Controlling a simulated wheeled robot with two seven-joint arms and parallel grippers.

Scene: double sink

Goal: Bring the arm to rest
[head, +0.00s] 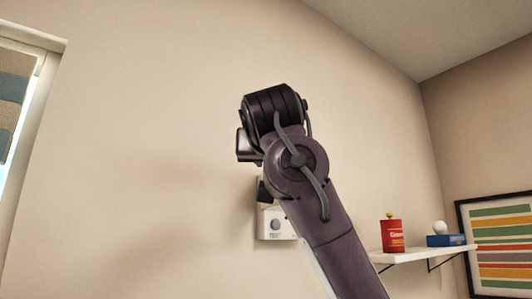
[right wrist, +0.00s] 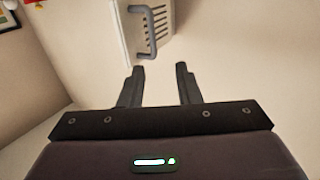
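My right arm rises from the lower right in the head view, in front of the wall. My right gripper (right wrist: 160,72) shows in the right wrist view with its two dark fingers apart and nothing between them. In the head view it is mostly hidden behind my wrist. A white wall unit (head: 274,224) is partly covered by my arm. In the right wrist view, a white vented unit (right wrist: 160,18) with a grey handle (right wrist: 148,32) lies just beyond the fingertips, with a visible gap. My left gripper is in neither view.
A white shelf (head: 425,253) at the right holds a red can (head: 392,236) and a blue box (head: 446,240) with a white ball on top. A striped picture (head: 500,245) hangs beside it. A window frame (head: 38,100) is at the left. The wall between is bare.

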